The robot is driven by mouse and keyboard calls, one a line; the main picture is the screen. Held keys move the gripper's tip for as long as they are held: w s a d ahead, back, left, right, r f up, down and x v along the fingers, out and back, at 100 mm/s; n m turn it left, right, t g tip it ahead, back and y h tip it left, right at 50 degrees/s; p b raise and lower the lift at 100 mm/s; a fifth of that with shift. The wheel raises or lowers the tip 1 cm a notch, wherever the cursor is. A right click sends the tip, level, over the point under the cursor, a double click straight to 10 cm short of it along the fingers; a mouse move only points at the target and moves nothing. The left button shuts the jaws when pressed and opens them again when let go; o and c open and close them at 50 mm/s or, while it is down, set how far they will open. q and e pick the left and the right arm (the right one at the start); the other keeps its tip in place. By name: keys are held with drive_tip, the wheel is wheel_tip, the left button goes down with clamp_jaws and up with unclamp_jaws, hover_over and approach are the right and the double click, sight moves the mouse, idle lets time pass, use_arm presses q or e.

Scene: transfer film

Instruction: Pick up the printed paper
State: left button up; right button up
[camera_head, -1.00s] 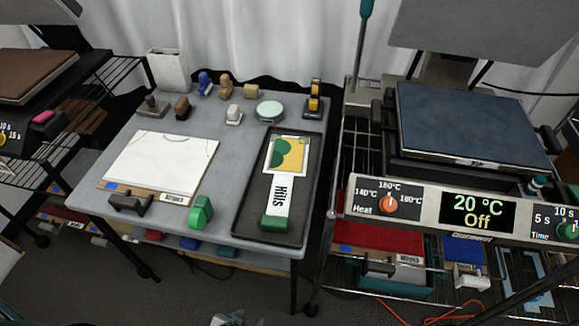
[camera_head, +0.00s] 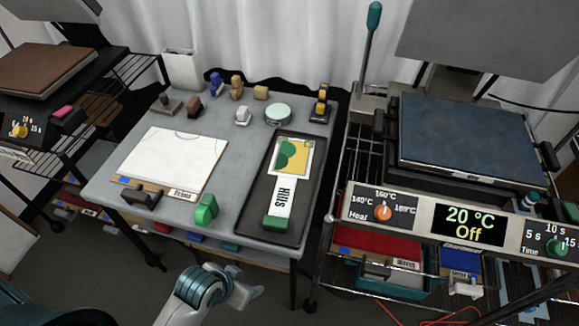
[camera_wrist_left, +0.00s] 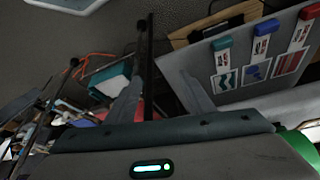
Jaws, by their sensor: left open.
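The printed paper (camera_head: 290,157), with a green and yellow picture, lies in a dark tray (camera_head: 313,172) on the grey table. A white strip reading HILLS (camera_head: 283,196) runs from it to a green block (camera_head: 277,223) at the tray's near end. My left gripper (camera_head: 247,291) is in front of the table's near edge, apart from the paper and tray. In the left wrist view its two fingers (camera_wrist_left: 160,92) stand apart with nothing held between them. The tray and paper are not clearly seen in that view. My right gripper is not in view.
A white sheet on a board (camera_head: 174,160), a green stamp-like block (camera_head: 206,209) and several small items stand on the table (camera_head: 235,180). A heat press (camera_head: 465,130) reading 20 °C Off stands right. The wrist view shows a panel (camera_wrist_left: 270,85) with three clipped prints.

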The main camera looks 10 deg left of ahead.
use_arm(q)
drive_tip(key=w+d+r+m+g+h+p, duration=0.1)
drive_tip(key=w+d+r+m+h, duration=0.1)
drive_tip(key=w+r+m, duration=0.4)
drive_tip(key=w+d+r+m+g+h, duration=0.1)
drive_tip(key=w+d+r+m, duration=0.2)
drive_tip(key=r, duration=0.5)
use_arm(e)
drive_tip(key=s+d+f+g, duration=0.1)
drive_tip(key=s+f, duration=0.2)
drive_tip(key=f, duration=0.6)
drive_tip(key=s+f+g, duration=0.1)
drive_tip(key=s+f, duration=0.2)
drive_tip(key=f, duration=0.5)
use_arm(q)
drive_tip(key=w+a+r+m+g, duration=0.2)
drive_tip(key=w+a+r+m, duration=0.2)
drive_tip(key=r, duration=0.7)
drive_tip(key=w+a, duration=0.2)
drive_tip(key=a, duration=0.2)
drive_tip(key=shift+w+r+m, duration=0.2)
drive_tip(key=shift+r+m, duration=0.05)
drive_tip(key=shift+m, duration=0.15)
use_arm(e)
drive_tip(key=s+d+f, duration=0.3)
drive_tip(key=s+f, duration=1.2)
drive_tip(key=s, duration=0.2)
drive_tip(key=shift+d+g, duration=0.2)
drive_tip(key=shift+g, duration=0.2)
